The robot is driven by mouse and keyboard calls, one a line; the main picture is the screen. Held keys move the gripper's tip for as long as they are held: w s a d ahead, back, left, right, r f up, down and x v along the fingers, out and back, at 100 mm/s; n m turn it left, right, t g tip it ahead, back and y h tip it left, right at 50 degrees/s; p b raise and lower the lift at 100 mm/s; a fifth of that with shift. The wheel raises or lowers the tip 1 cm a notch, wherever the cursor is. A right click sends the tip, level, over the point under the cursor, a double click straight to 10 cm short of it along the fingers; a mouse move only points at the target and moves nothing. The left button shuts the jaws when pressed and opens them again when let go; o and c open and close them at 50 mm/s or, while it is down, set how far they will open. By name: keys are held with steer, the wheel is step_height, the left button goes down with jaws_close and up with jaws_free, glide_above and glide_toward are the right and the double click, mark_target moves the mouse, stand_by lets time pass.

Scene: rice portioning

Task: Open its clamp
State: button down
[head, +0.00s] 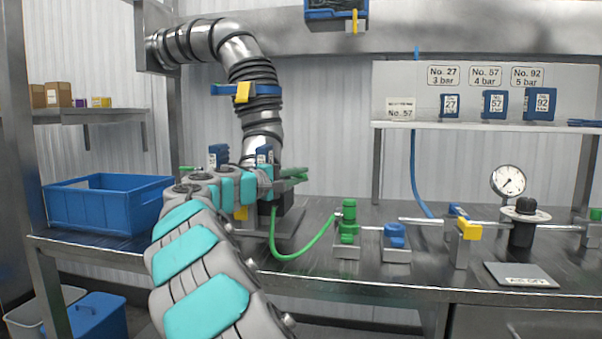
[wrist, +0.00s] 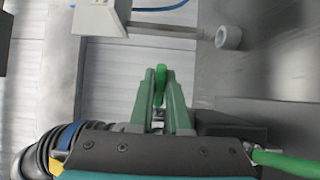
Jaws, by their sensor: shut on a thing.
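My gripper (head: 294,175) reaches in beside the lower end of the grey segmented hose (head: 240,50). In the wrist view its two green fingers (wrist: 161,78) are close together on a slim bright green piece (wrist: 159,86). I cannot tell what this piece belongs to. A blue clamp band with a yellow lever (head: 243,92) sits around the hose higher up, apart from my gripper. Another yellow lever (head: 241,213) shows low at the hose's foot, partly hidden by my arm. The ribbed hose end with a blue band (wrist: 68,137) shows at lower left in the wrist view.
A green tube (head: 303,248) loops from the hose foot to a green fitting (head: 348,222). A blue fitting (head: 395,236), a yellow-lever valve (head: 466,230) and a gauge (head: 508,181) stand along the bench. A blue crate (head: 107,207) is at left. The front bench edge is clear.

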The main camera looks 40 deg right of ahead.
steer(key=shift+w+a+f+m+g, duration=0.1)
steer(key=shift+a+m+g, duration=0.2)
steer(key=shift+m+g, duration=0.7)
steer(key=shift+a+f+m+g, duration=0.1)
steer(key=shift+a+m+g, duration=0.3)
steer(key=shift+g, duration=1)
steer(key=shift+d, duration=0.15)
steer(key=shift+r+m+g, duration=0.1)
steer(key=shift+m+g, duration=0.4)
steer(key=shift+g, duration=0.2)
steer(key=c, duration=0.9)
jaws_free()
steer(key=shift+r+n+t, duration=0.1)
steer(key=shift+n+t, duration=0.4)
steer(key=shift+t, duration=0.4)
